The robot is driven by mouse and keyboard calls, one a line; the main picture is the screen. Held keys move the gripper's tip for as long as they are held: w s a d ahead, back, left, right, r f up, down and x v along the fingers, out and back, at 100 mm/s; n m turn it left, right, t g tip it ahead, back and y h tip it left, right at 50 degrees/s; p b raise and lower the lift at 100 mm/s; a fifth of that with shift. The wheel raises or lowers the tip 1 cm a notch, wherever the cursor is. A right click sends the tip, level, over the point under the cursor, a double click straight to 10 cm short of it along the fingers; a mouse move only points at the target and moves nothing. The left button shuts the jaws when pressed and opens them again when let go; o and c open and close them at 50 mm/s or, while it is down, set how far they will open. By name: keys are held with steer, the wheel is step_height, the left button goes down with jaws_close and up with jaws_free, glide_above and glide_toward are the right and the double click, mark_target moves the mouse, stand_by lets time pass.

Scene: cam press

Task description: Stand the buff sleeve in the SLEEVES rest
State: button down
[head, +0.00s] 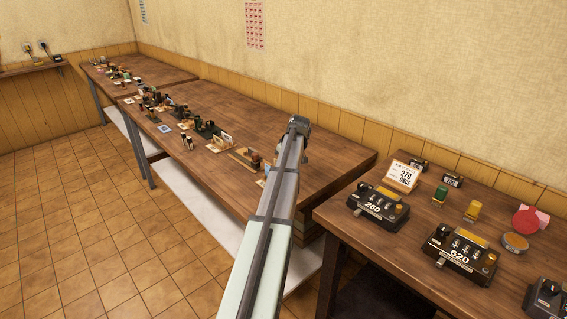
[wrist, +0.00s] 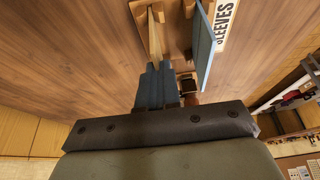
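My gripper (wrist: 157,68) reaches down over the long wooden table in the wrist view. Its blue-grey fingers overlap from this angle, so the gap between them does not show. Just beyond the fingertips is a tan wooden piece with a pale upright strip (wrist: 155,32). Right of it stands a blue panel with a white label reading SLEEVES (wrist: 226,24). A small dark and reddish-brown object (wrist: 189,90) shows partly behind the fingers. I cannot pick out the buff sleeve for certain. In the head view my gripper (head: 299,124) is seen from behind, and my arm hides what lies beneath it.
The long table (head: 210,97) carries several small stands, cards and parts along its left side; its back right is bare. A nearer table (head: 400,250) at right holds black counter boxes (head: 375,208), a 270 card (head: 403,174) and coloured pieces. A wall rises behind.

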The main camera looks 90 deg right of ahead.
steer(key=c, duration=1.8)
jaws_free()
steer(key=shift+f, duration=0.1)
steer(key=o, duration=0.5)
steer(key=shift+o, duration=0.5)
steer(key=o, duration=0.5)
steer(key=shift+r, duration=3.5)
